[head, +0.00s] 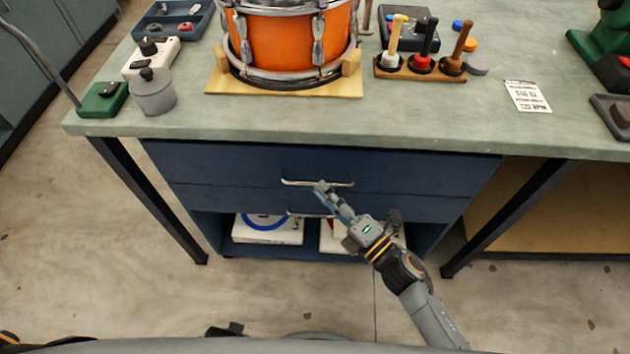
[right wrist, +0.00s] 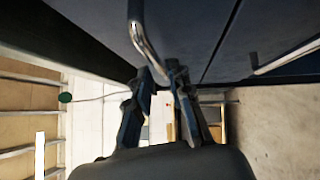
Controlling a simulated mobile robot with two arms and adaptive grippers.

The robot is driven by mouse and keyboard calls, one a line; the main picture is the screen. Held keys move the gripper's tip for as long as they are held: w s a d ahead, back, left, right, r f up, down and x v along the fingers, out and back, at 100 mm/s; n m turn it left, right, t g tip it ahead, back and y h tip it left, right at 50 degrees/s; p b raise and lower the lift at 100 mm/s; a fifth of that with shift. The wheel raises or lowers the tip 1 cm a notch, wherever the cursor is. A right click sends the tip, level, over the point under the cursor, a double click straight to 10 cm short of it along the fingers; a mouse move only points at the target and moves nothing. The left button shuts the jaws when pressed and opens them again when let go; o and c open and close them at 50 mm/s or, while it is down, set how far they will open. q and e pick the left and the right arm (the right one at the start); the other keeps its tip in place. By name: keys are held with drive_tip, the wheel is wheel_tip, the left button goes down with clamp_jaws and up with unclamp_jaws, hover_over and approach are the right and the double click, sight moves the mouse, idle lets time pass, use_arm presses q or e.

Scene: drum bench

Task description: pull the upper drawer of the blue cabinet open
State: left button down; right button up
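The blue cabinet (head: 190,205) is under the bench top, with two stacked drawers. The upper drawer (head: 230,165) looks flush with the cabinet. Its metal bar handle (head: 298,183) crosses the middle of its front, and the handle also shows close up in the right wrist view (right wrist: 145,38). The lower drawer (head: 225,198) also looks shut, and its handle (head: 300,214) is partly hidden by my gripper. My right gripper (head: 321,187) is at the upper handle, right of its middle. In the right wrist view its fingertips (right wrist: 163,74) are close together on either side of the bar. I cannot see my left gripper.
White boxes (head: 268,236) lie on the open shelf below the drawers. Bench legs (head: 150,195) stand on both sides. On the bench top (head: 420,120) are an orange drum (head: 290,40), a rack of mallets (head: 420,70) and a grey pot (head: 153,92). The floor in front is clear.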

sight(315, 182)
drive_tip(key=shift+x, duration=1.95)
clamp_jaws()
